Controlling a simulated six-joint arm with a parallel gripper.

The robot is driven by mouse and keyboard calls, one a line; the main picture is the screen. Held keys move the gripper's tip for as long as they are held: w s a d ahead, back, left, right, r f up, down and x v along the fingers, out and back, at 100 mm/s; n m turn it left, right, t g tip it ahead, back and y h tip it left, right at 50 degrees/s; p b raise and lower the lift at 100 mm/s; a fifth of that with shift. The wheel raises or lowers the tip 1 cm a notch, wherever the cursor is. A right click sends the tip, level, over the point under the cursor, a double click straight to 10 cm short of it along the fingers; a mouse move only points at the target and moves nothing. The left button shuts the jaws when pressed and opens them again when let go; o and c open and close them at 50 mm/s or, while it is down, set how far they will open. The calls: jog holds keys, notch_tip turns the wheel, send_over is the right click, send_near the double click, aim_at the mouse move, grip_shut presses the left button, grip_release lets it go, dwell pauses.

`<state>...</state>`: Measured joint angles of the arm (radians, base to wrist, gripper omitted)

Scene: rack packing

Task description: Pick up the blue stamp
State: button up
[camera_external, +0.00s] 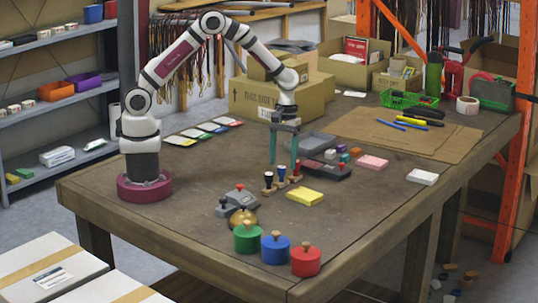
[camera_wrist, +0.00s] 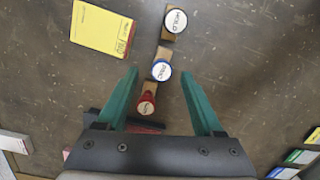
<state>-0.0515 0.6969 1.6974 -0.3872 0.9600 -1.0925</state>
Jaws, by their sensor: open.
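The blue stamp (camera_external: 281,173) stands in a small wooden rack (camera_external: 268,191), between a black stamp (camera_external: 267,179) and a red stamp (camera_external: 295,168). In the wrist view the blue stamp (camera_wrist: 161,70) shows a round white label with a blue rim. The red stamp (camera_wrist: 147,104) is below it and the dark-rimmed stamp marked HOLD (camera_wrist: 175,20) above it. My gripper (camera_external: 284,163) is open, pointing down above the rack. In the wrist view its teal fingertips (camera_wrist: 159,73) lie on either side of the blue stamp, with a gap on both sides. The jaws are empty.
A yellow pad (camera_external: 305,197) lies right of the rack. A dark stamp pad (camera_external: 325,171) is just behind it. The table's right front is clear.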

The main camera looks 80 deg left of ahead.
aim_at(282, 166)
jog(key=f, duration=0.4)
jog(key=shift+s+d+f, duration=0.2)
jog(key=shift+s+f, duration=0.05)
jog(key=shift+s, duration=0.05)
grip_shut()
